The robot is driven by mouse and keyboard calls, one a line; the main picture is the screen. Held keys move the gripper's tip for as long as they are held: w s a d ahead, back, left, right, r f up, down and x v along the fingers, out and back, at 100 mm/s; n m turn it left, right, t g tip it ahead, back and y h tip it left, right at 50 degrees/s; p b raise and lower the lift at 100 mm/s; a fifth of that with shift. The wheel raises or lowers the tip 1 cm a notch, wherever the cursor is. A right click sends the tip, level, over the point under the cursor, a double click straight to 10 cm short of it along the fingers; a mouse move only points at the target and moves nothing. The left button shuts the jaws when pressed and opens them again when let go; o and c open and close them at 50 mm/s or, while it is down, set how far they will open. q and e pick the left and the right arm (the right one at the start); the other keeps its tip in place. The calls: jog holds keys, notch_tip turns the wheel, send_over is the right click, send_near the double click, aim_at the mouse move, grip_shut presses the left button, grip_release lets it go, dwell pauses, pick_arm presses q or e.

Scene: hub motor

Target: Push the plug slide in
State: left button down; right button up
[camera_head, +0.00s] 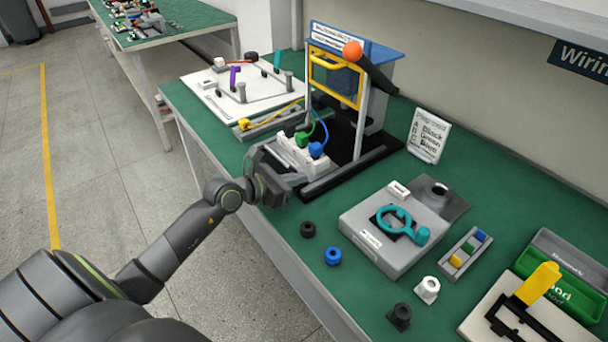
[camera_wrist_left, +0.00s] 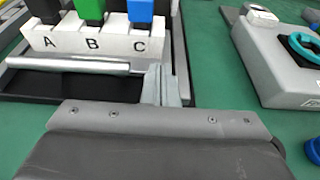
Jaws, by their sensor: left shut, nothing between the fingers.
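The plug slide is a white block marked A, B and C (camera_wrist_left: 95,42); in the head view it (camera_head: 291,152) sits in the black-based fixture. A black plug (camera_wrist_left: 45,10), a green plug (camera_wrist_left: 88,10) and a blue plug (camera_wrist_left: 140,10) stand in it from left to right. A silver bar (camera_wrist_left: 85,64) runs along its near side. My left gripper (camera_wrist_left: 163,82) is shut and empty, close to the near side of the block by the C end and the bar's right end. I cannot tell whether it touches. The head view also shows this gripper (camera_head: 297,180). My right gripper is not in view.
The fixture's frame has a yellow handle (camera_head: 334,80) and a lever with an orange ball (camera_head: 352,51). A grey box with a teal ring tool (camera_head: 385,249) stands to the right.

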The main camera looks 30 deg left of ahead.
aim_at(338, 165)
pick_arm(q)
jog(key=shift+w+d, duration=0.25)
jog(key=shift+w, duration=0.35)
jog(key=shift+w+d, duration=0.25)
jog(key=shift+w, duration=0.3)
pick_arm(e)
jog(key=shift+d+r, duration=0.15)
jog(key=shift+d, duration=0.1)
